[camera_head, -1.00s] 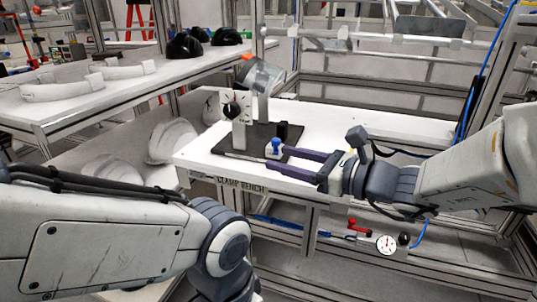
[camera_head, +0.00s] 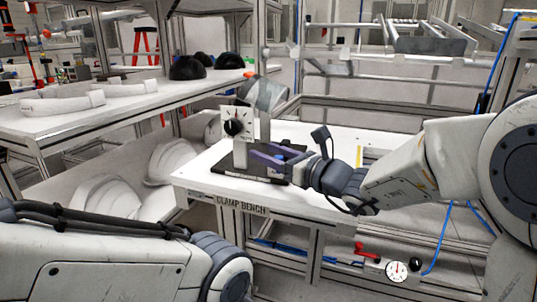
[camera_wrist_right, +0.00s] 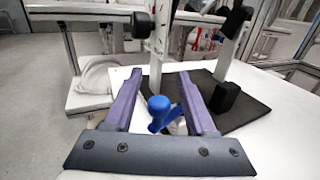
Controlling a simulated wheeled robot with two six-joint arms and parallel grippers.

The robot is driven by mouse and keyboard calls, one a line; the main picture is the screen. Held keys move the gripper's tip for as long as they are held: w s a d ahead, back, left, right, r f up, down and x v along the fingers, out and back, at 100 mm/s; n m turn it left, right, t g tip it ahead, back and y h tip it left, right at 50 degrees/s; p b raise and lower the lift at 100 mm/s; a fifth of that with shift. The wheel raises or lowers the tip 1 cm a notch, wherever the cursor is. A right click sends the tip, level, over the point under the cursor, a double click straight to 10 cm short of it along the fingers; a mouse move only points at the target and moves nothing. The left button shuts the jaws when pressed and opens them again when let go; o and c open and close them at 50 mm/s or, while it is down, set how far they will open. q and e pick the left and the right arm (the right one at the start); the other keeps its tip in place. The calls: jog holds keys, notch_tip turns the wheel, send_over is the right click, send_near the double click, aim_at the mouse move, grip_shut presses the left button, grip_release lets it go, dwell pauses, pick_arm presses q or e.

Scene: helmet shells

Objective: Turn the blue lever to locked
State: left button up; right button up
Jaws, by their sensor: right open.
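The blue lever (camera_wrist_right: 160,112) has a round blue knob and stands on a pale base at the dark plate's edge. In the right wrist view it lies between my right gripper's two purple fingers (camera_wrist_right: 161,75), with clearance visible on both sides. In the head view my right gripper (camera_head: 254,156) reaches in from the right over the plate (camera_head: 225,167). Its fingers hide most of the lever there; only a bit of blue (camera_head: 282,157) shows. The right gripper is open and holds nothing. My left arm shows at lower left, but its gripper is out of view.
A black block (camera_wrist_right: 226,97) stands on the plate near the right finger. The clamp bench (camera_head: 315,200) is bare toward its front.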

grip_shut()
dwell(0.3)
jog(key=n+g+y+p, duration=0.2)
jog(key=g, duration=0.1)
jog(key=shift+d+r+n+p, duration=0.2)
jog(key=shift+d+n+p, duration=0.1)
jog(key=shift+d, duration=0.1)
jog(key=d+n+g+p, duration=0.1)
jog(key=n+g+p, duration=0.2)
jog(key=g+p, duration=0.2)
jog(key=d+n+g+p, duration=0.1)
jog(key=n+g+p, duration=0.3)
jog(key=g+p, duration=0.2)
jog(key=d+n+g+y+p, duration=0.1)
jog(key=n+g+p, duration=0.2)
jog(key=g+p, duration=0.2)
jog(key=shift+n+g+p, duration=0.3)
jog(key=shift+n+p, duration=0.1)
jog(key=shift+p, duration=0.45)
jog(key=shift+f+n+g+h+p, duration=0.15)
jog(key=shift+n+g+h+p, duration=0.2)
jog(key=shift+g+p, duration=0.35)
